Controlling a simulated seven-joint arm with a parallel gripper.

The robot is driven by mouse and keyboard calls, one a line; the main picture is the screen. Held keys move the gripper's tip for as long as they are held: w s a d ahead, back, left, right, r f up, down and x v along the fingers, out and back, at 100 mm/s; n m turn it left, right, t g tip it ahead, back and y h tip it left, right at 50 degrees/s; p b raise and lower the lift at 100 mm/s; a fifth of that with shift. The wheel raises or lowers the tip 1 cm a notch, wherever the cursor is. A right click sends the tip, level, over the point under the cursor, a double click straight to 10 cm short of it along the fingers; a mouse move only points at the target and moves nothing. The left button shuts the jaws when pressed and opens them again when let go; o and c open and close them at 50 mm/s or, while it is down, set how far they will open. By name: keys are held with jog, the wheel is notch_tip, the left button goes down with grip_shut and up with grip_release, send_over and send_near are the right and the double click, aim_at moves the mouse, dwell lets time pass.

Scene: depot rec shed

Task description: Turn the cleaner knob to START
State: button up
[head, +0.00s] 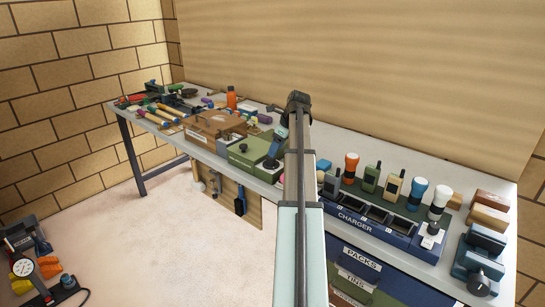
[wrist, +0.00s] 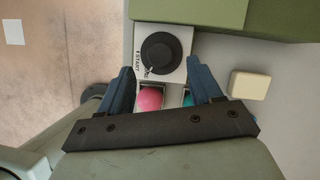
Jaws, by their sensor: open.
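In the wrist view, the cleaner knob (wrist: 160,53) is a round black dial on a pale panel (wrist: 181,34). The word START is printed along the panel's left side. A small pale mark shows at the knob's lower-left edge; I cannot tell exactly where it points. My gripper (wrist: 158,66) is open, with its blue fingertips to the left and right of the knob's lower part in the picture. I see no contact with the knob. A pink ball (wrist: 150,98) and a partly hidden teal ball (wrist: 188,99) show between the fingers. In the head view my arm hides the gripper.
A green housing (wrist: 208,15) stands beside the panel, and a cream block (wrist: 249,85) lies to the right. The floor (wrist: 40,80) shows past the bench edge at left. In the head view, a charger (head: 353,218) with radios and torches stands right of my arm.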

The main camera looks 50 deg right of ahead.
aim_at(271, 161)
jog(key=shift+x, duration=2.55)
jog(key=shift+c, duration=0.4)
jog(key=c, duration=1)
jog(key=shift+o, duration=0.2)
jog(key=shift+d, duration=0.1)
jog(key=n+y, duration=0.1)
jog(key=n, duration=0.2)
jog(key=shift+w+d+g, duration=0.1)
jog(key=shift+g, duration=0.2)
jog(key=n+g+y, duration=0.1)
jog(key=n, duration=0.2)
jog(key=shift+d+n, duration=0.1)
jog(key=shift+n, duration=0.3)
jog(key=n+g, duration=0.1)
jog(key=n, duration=0.1)
jog(key=n+y, duration=0.1)
jog(key=n, duration=0.2)
jog(key=shift+w+n+g, duration=0.15)
jog(key=shift+n+g, duration=0.15)
jog(key=shift+g, duration=0.1)
